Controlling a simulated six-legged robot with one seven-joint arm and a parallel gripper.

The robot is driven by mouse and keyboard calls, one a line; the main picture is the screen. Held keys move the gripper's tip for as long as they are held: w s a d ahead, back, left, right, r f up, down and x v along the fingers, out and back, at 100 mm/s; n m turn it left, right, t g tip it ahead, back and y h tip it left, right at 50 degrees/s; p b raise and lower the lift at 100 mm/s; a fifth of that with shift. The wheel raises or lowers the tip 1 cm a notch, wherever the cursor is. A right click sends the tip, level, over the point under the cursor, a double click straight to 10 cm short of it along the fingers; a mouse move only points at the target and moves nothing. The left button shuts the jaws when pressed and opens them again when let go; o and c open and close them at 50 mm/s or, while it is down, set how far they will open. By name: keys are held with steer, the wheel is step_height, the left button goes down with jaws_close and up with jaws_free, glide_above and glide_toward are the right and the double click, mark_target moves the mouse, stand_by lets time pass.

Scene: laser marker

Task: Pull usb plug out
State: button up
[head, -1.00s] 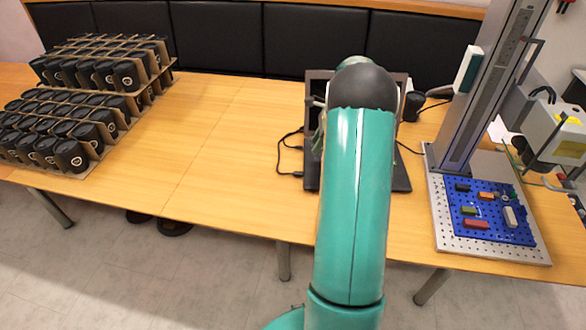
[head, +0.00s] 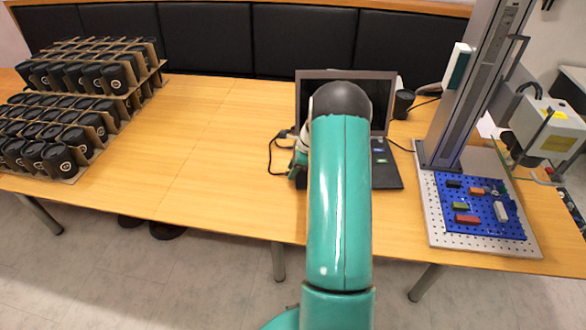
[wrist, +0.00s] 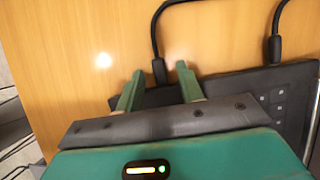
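The laptop (head: 384,95) stands open on the table, partly hidden behind my arm in the head view. In the wrist view its dark base (wrist: 240,90) runs along the right. Two black plugs on black cables sit at its edge: one plug (wrist: 159,72) lies between my fingertips, the other plug (wrist: 273,49) is farther right. My gripper (wrist: 160,71) is open, its two green fingers on either side of the nearer plug with gaps showing. In the head view my arm hides most of the gripper and the plugs; a black cable (head: 270,158) shows at left.
A metal laser stand (head: 470,90) with a blue perforated board (head: 480,228) is to the right. Black cups in cardboard trays (head: 75,105) fill the far left. The wooden table (head: 200,130) is clear between the cups and the laptop.

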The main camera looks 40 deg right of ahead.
jaws_close()
steer(key=shift+w+a, duration=0.9)
steer(key=shift+a, duration=0.1)
jaws_free()
steer(key=v, duration=1.4)
